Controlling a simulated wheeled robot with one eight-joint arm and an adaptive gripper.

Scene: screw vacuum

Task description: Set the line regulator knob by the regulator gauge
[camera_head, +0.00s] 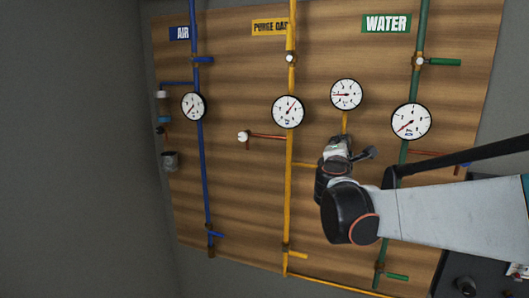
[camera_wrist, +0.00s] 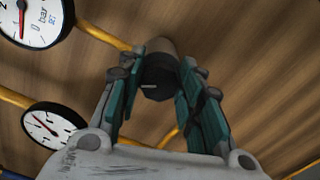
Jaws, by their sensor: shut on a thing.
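A dark round regulator knob (camera_wrist: 158,82) with a pale mark on its face sits between my gripper's (camera_wrist: 157,92) two teal-padded fingers, which are shut on it. In the head view my gripper (camera_head: 338,146) covers the knob, at the lower end of a short yellow pipe. A white round gauge (camera_head: 346,94), likely the regulator gauge, stands at the top of that pipe. Its needle points roughly left in the head view. A gauge, probably the same one, is cut off at the upper left of the wrist view (camera_wrist: 35,18), with a red needle and "bar" on its face.
A wooden panel (camera_head: 240,185) carries the blue air pipe (camera_head: 202,160), yellow purge gas pipe (camera_head: 289,200) and green water pipe (camera_head: 402,160). Other gauges sit on these pipes, including the purge gas gauge (camera_head: 288,111) and water gauge (camera_head: 411,121). A black-handled lever (camera_head: 362,154) stands close beside my gripper.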

